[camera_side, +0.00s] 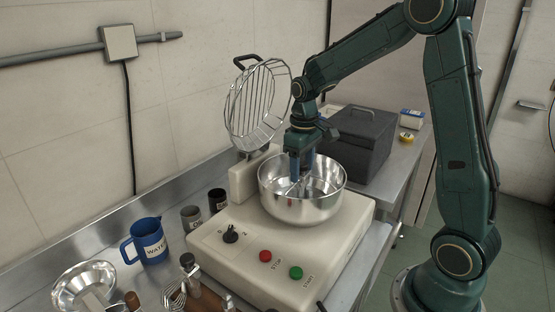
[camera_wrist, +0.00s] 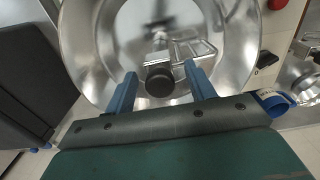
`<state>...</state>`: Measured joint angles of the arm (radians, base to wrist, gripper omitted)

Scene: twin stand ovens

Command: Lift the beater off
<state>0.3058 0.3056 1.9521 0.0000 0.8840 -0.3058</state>
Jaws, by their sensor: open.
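The beater (camera_wrist: 192,50) is a metal frame lying inside the shiny steel mixer bowl (camera_side: 302,209). Its dark round knob (camera_wrist: 159,80) faces the wrist camera between my fingers. My gripper (camera_wrist: 160,88) is open, with its two blue fingers on either side of the knob; I cannot tell whether either finger touches it. In the side view my gripper (camera_side: 301,172) points down into the bowl, and the beater is mostly hidden behind the fingers and bowl rim. The bowl also shows in the wrist view (camera_wrist: 88,62).
The wire guard (camera_side: 258,105) stands raised behind the bowl. The mixer base (camera_side: 235,262) carries a dial, a red button (camera_side: 265,256) and a green button (camera_side: 296,272). A dark box (camera_side: 362,143) stands behind right. A blue jug (camera_side: 147,241), small cups and tools stand left and front.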

